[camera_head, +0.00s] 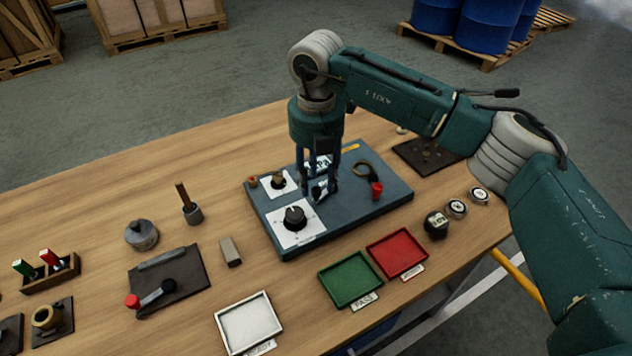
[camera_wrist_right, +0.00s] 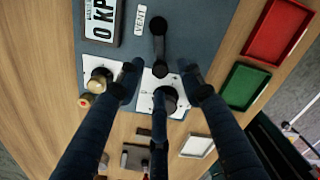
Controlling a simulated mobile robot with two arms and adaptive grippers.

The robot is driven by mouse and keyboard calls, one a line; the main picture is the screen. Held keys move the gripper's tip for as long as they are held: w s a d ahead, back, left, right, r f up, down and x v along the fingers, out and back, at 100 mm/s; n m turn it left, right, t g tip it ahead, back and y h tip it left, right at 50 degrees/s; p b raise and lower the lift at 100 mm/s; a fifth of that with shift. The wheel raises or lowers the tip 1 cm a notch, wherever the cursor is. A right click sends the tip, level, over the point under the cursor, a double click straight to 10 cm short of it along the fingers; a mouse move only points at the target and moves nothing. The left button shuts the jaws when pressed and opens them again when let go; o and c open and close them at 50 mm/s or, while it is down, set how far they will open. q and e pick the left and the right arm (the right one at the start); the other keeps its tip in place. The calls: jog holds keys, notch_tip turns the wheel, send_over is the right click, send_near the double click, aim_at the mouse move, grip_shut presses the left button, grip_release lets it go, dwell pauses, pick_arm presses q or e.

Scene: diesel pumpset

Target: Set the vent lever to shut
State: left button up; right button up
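The vent lever (camera_wrist_right: 158,42) is a black lever on the blue-grey panel, beside a white VENT label (camera_wrist_right: 139,18). In the wrist view it lies nearly straight up the picture, with a round end at the top and its other end near my fingertips. My right gripper (camera_head: 321,190) points down over the panel. In the wrist view its fingers (camera_wrist_right: 163,80) are spread, with nothing visibly gripped between them. In the head view the fingers partly hide the lever; contact cannot be told. My left gripper is not in view.
The panel (camera_head: 350,206) also carries a black knob (camera_head: 295,217) on a white plate, a brass knob (camera_head: 278,179) and a red knob (camera_head: 376,190). Green (camera_head: 350,279) and red (camera_head: 397,254) trays stand in front.

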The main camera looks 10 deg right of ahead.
aim_at(316, 189)
notch_tip(316, 189, up, 10)
dwell(0.3)
jog(key=shift+r, duration=0.15)
